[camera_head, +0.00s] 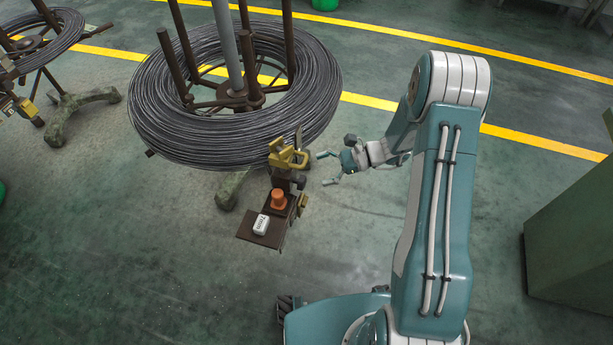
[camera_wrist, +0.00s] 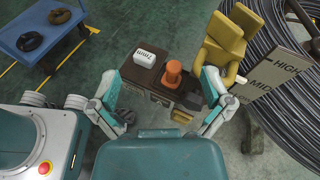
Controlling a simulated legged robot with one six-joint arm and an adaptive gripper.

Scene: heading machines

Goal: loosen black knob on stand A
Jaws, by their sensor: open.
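The stand (camera_head: 265,228) is a small brown bracket beside a wire coil, carrying an orange knob (camera_head: 278,199), a white labelled block (camera_head: 261,225) and a yellow clamp (camera_head: 281,153). In the wrist view the orange knob (camera_wrist: 173,74) and white block (camera_wrist: 145,58) sit on the dark top of the stand. A dark part (camera_wrist: 190,100) is beside the orange knob; I cannot tell if it is the black knob. No letter A is readable. My gripper (camera_head: 326,169) is open and empty, right of the stand. In the wrist view its fingers flank the stand.
The wire coil (camera_head: 160,110) on a post frame stands close behind the stand. A HIGH/MID sign (camera_wrist: 285,72) is at right in the wrist view. A blue cart (camera_wrist: 42,35) holds dark rings. A green cabinet (camera_head: 575,230) is at right. Floor in front is clear.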

